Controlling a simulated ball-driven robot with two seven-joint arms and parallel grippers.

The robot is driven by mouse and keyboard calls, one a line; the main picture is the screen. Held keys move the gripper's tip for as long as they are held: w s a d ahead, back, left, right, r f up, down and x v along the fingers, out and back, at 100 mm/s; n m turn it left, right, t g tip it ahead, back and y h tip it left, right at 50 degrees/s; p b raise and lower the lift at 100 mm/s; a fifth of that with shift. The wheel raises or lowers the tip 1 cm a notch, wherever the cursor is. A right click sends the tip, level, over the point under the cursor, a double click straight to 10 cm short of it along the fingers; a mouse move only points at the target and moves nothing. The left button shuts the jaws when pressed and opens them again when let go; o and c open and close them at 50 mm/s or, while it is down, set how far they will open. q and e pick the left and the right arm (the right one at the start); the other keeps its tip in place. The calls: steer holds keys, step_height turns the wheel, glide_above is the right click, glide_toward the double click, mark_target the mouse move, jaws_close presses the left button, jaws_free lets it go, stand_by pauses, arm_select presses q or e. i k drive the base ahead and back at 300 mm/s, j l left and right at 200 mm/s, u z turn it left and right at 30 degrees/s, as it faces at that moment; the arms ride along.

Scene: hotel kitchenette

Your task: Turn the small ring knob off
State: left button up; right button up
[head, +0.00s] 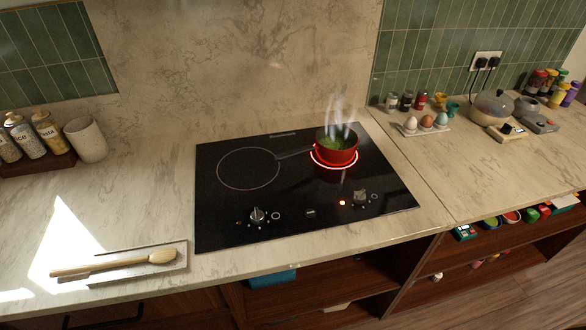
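The black glass cooktop (225,205) is set into the marble counter. Its small ring (318,160) at the right glows red under a red pot (338,155) with green contents, and steam rises from it. The pot's dark handle points left. The right knob (361,197), on the small ring's side, stands near the front right of the cooktop, with a lit red light (342,203) beside it. The left knob (257,215) stands at the front left, below the unlit large ring (248,168). Neither of my grippers is in view.
Spice jars (48,130) and a beige cup (87,139) stand at the back left. Egg cups (426,123) and a kettle (491,108) stand at the right. The space around the knobs is clear.

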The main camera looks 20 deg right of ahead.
mark_target(360, 197)
steer(key=z, duration=0.7)
